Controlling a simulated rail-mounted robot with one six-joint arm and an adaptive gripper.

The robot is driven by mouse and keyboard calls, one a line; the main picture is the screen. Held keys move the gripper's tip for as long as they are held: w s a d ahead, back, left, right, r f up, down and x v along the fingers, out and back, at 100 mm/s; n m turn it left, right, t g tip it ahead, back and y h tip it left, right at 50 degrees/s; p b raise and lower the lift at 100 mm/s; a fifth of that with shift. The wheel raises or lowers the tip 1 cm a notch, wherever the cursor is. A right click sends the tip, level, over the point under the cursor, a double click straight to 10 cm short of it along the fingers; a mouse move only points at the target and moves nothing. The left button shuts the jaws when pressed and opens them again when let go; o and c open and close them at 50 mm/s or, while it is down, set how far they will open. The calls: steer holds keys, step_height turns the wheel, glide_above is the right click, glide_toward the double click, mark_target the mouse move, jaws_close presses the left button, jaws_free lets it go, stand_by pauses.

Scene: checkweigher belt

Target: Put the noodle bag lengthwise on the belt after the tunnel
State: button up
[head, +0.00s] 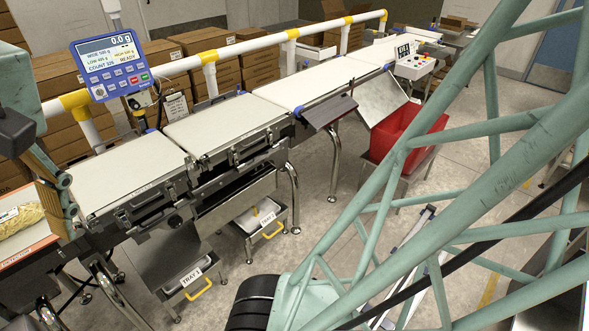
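The noodle bag (22,217), clear with pale yellow noodles and a white label, lies at the left edge of the head view, partly cut off. It is by a white, orange-edged panel (32,250) lettered "DETECTOR", seemingly part of the tunnel; I cannot tell how the bag rests. A pale belt section (130,175) begins just right of it and looks empty. Teal and dark parts, seemingly my gripper (62,190), are close to the bag at the left edge. Its fingertips are not clear, and I cannot tell whether it touches the bag.
A blue weight display (108,62) reading 0.0 g stands behind the belt. More empty belt sections (225,128) run to the back right. A yellow-and-white rail (250,45) runs behind. Teal lattice fills the right.

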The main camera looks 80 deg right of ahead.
steer(key=s, duration=0.1)
steer(key=s+f+n, duration=0.1)
steer(key=s, duration=0.1)
steer(key=s+d+n, duration=0.1)
steer(key=s, duration=0.1)
steer(key=shift+s+f+t+h, duration=0.25)
steer(key=shift+f+t+h, duration=0.05)
steer(key=shift+h, duration=0.1)
stand_by(0.4)
